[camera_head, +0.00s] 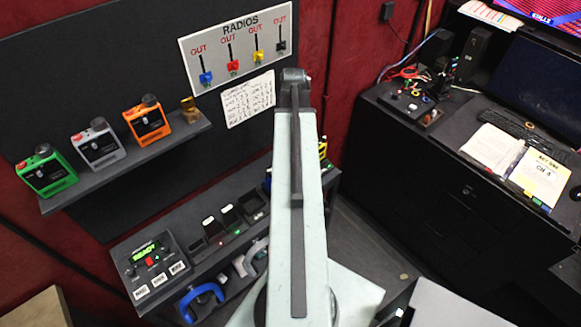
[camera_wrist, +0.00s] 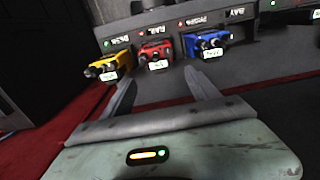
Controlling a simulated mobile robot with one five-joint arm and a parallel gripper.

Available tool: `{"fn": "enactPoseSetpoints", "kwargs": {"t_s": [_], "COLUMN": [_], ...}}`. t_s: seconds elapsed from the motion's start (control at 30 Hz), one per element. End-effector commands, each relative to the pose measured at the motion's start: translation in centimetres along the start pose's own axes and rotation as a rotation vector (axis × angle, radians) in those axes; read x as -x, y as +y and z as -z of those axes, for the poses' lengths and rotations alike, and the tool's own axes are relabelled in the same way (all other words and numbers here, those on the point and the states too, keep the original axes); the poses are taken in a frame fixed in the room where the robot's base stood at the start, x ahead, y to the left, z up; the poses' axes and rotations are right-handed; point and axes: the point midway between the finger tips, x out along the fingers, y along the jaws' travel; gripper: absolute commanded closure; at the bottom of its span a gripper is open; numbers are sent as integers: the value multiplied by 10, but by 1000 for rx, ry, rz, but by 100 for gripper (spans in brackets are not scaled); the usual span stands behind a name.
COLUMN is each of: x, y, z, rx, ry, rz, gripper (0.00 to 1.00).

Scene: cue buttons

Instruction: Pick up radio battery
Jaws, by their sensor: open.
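My gripper (camera_wrist: 159,78) is open and empty in the wrist view, its two fingers pointing toward a dark grey rack (camera_wrist: 255,15). A yellow radio-like unit (camera_wrist: 115,62), a red one (camera_wrist: 155,52) and a blue one (camera_wrist: 208,42) stick out from the rack's front, ahead of the fingertips and apart from them. In the head view, dark blocks (camera_head: 228,214) stand in the slots of a charger (camera_head: 185,235), with small red and green lights. I cannot tell for sure which is the radio battery. My arm hides the gripper in the head view.
Green (camera_head: 47,172), grey (camera_head: 98,145) and orange (camera_head: 148,121) units stand on a wall shelf (camera_head: 200,128). A RADIOS board (camera_head: 238,50) hangs above. A black desk (camera_head: 430,160) with papers and a monitor stands at right. Open floor lies between.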

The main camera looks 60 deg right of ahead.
Motion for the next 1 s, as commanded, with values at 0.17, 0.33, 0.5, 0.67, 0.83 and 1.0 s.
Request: {"fn": "enactPoseSetpoints", "kwargs": {"t_s": [0.17,0.33,0.5,0.67,0.83,1.0], "x": [-5,-27,-29,-48,-78,-81], "y": [2,5,7,8,9,9], "z": [-2,-4,-6,-6,-7,-7], "rx": [-5,-12,-15,-16,-16,-17], "ry": [0,0,0,0,0,0], "rz": [0,0,0,0,0,0], "gripper": [31,31,31,31,31,31]}}
